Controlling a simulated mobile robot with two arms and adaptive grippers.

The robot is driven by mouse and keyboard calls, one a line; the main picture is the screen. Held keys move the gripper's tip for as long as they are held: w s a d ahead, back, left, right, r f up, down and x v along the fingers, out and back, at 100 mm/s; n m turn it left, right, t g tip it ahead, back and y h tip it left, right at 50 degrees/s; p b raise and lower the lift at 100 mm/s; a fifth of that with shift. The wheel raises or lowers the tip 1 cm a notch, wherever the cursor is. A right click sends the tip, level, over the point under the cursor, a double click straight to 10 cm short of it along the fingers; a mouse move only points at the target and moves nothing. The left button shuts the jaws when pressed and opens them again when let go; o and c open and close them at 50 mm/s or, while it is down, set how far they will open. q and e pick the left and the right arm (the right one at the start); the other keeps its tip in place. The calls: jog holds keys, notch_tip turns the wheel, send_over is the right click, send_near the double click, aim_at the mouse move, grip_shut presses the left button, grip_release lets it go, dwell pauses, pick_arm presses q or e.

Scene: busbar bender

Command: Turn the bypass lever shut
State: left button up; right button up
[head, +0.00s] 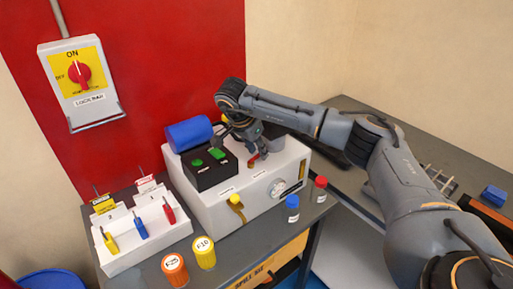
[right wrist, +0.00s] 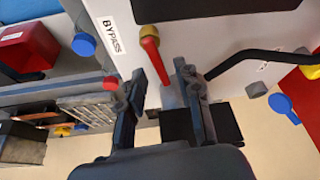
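The bypass lever is a red handle (right wrist: 151,52) beside the BYPASS label (right wrist: 112,36) in the right wrist view. In the head view the red lever (head: 252,158) shows on top of the white machine (head: 218,205), partly hidden by my gripper. My right gripper (head: 252,145) is just above the machine top at the lever. In the right wrist view its two fingers (right wrist: 160,70) are apart, with the lever's end between them. I cannot tell whether either finger touches it. My left gripper is in neither view.
A black box with green buttons (head: 208,170) and a blue cylinder (head: 190,133) are close left of my gripper. A yellow lever (head: 236,205) and a gauge (head: 278,187) are on the machine's front. Small bottles, orange (head: 175,269) and yellow (head: 204,253), stand in front.

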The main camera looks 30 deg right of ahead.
jog(key=shift+f, duration=0.1)
grip_shut()
